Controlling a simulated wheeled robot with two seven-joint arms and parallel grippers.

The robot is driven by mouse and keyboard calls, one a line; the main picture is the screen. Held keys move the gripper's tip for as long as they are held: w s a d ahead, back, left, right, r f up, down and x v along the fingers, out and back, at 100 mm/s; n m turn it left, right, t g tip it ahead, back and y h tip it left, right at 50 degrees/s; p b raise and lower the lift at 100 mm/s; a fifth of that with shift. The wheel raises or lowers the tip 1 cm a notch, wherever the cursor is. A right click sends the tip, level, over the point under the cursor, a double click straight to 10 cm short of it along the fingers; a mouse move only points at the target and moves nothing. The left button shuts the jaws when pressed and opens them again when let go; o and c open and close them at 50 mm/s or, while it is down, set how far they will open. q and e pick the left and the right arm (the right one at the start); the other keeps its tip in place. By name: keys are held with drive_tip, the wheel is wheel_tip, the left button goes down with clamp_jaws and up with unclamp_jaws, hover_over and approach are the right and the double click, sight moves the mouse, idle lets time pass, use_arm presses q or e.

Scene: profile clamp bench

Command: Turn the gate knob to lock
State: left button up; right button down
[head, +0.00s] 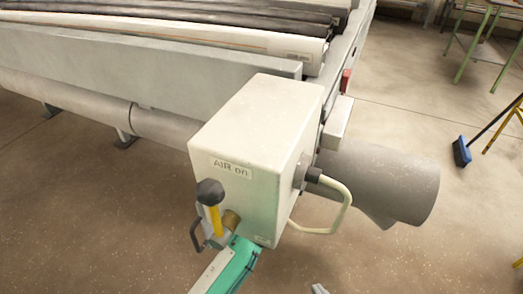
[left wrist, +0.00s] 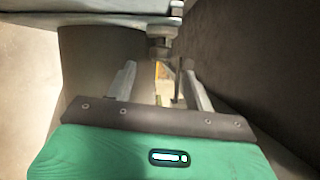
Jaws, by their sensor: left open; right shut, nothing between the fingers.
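A black ball knob (head: 210,192) tops a yellow lever (head: 214,219) on the front of a pale box (head: 258,125) labelled "AIR on". The lever stands nearly upright beside a brass fitting (head: 231,219). My left gripper's green body shows just below this fitting in the head view, its fingers hidden. In the left wrist view my left gripper (left wrist: 157,72) is open, with a yellow strip and a thin dark piece showing between or beyond its fingers; contact cannot be told. Only the shut, empty tip of my right gripper (head: 319,288) shows at the bottom edge, apart from the box.
A pale cable (head: 342,208) loops out of the box's right side. A wide grey pipe (head: 385,187) lies behind it. The long bench (head: 150,58) fills the back left. A blue broom (head: 462,152) stands at the far right. The floor at right is mostly clear.

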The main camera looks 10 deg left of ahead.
use_arm(q)
drive_tip(key=w, duration=0.6)
drive_tip(key=shift+w+a+b, duration=0.25)
drive_tip(key=shift+w+b, duration=0.05)
use_arm(e)
drive_tip(key=shift+a+r+t, duration=0.1)
drive_tip(key=shift+a+t, duration=0.5)
use_arm(q)
drive_tip(key=c, duration=1)
drive_tip(key=shift+o, duration=0.2)
